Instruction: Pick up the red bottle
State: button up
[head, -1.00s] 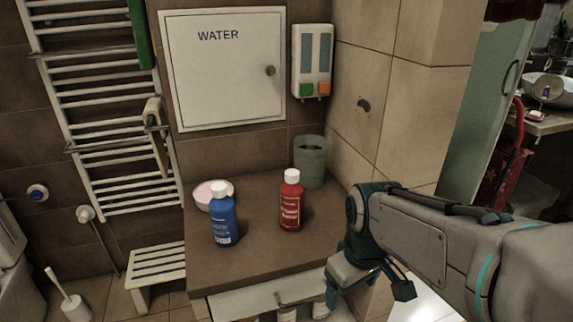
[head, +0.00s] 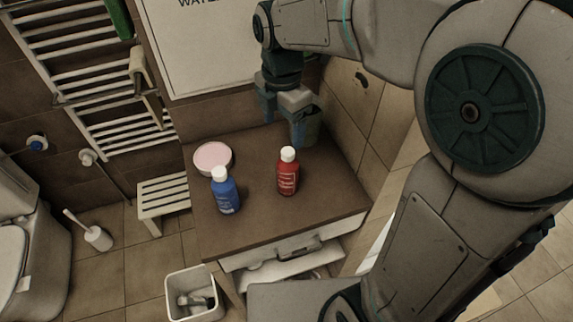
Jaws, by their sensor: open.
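The red bottle (head: 287,172) with a white cap stands upright on the brown counter (head: 331,196), right of the middle. My gripper (head: 283,132) points down just behind and above the red bottle. Its jaws are open, with one finger on each side and nothing seen between them. It looks apart from the bottle, though the exact gap in depth is hard to tell. A blue bottle (head: 226,192) with a white cap stands upright to the left of the red one.
A round pinkish dish (head: 213,157) lies behind the blue bottle. A greenish cup (head: 313,126) stands at the back right, partly hidden by my gripper. The counter's front right is clear.

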aim_at(287, 152)
notch_tip(287, 152, down, 6)
jog(key=shift+d+f, duration=0.1)
jog(key=shift+w+d+f+p, duration=0.15)
jog(key=shift+f+p, duration=0.1)
jog(key=shift+f, duration=1.05)
jog(key=shift+s+d+f+p, duration=0.15)
jog(key=shift+f+p, duration=0.1)
jog(key=shift+f, duration=1.05)
jog(key=shift+w, duration=0.1)
jog(key=c, duration=1.5)
